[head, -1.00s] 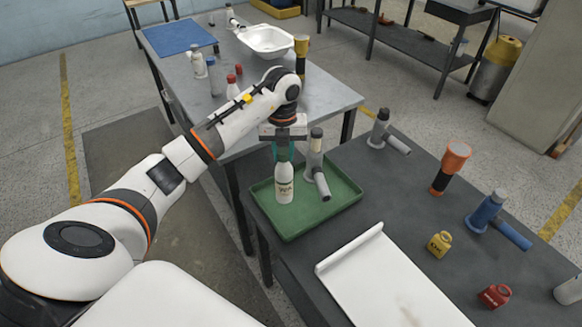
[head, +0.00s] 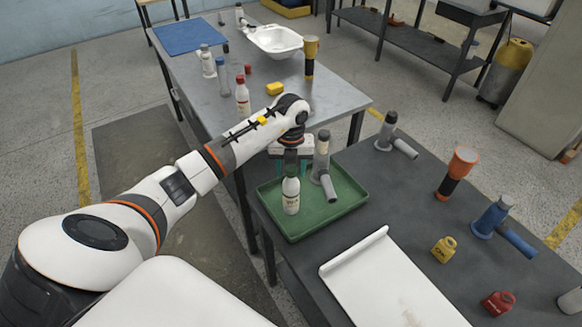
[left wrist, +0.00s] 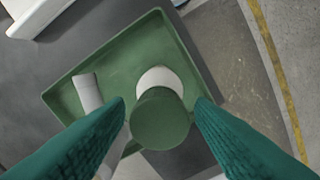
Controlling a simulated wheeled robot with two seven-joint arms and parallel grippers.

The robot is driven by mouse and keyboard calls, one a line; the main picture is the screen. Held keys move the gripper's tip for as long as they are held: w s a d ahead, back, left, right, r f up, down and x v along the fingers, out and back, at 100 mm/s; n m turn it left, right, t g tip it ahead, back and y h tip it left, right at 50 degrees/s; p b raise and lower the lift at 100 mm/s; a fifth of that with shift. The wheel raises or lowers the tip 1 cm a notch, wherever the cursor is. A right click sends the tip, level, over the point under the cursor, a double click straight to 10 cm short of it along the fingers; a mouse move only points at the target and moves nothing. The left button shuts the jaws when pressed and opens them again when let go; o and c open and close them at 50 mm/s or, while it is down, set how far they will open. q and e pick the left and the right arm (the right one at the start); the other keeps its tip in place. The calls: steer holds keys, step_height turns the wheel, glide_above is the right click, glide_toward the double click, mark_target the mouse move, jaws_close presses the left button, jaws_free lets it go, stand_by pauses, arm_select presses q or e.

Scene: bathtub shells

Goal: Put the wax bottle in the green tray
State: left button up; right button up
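The wax bottle (head: 291,195) is white with a dark label and a green cap. It stands upright inside the green tray (head: 345,205), near its left side. My left gripper (head: 290,167) is directly above it, with its green fingers spread on either side of the cap. In the left wrist view the bottle's green cap (left wrist: 160,118) lies between the two open fingers (left wrist: 160,110), with gaps on both sides. The tray's floor (left wrist: 120,65) also shows there. My right gripper is not in view.
A grey tool with a handle (head: 322,155) stands in the tray, close beside the gripper. A white board (head: 385,285) lies in front of the tray. An orange-topped tool (head: 456,172), a blue tool (head: 492,217) and yellow (head: 444,249) and red (head: 498,303) containers stand to the right.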

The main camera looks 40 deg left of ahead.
arm_select(q)
steer(key=shift+r, duration=0.35)
step_height(320, 180, up, 12)
steer(key=b, duration=0.2)
steer(key=shift+f, duration=0.2)
stand_by(0.3)
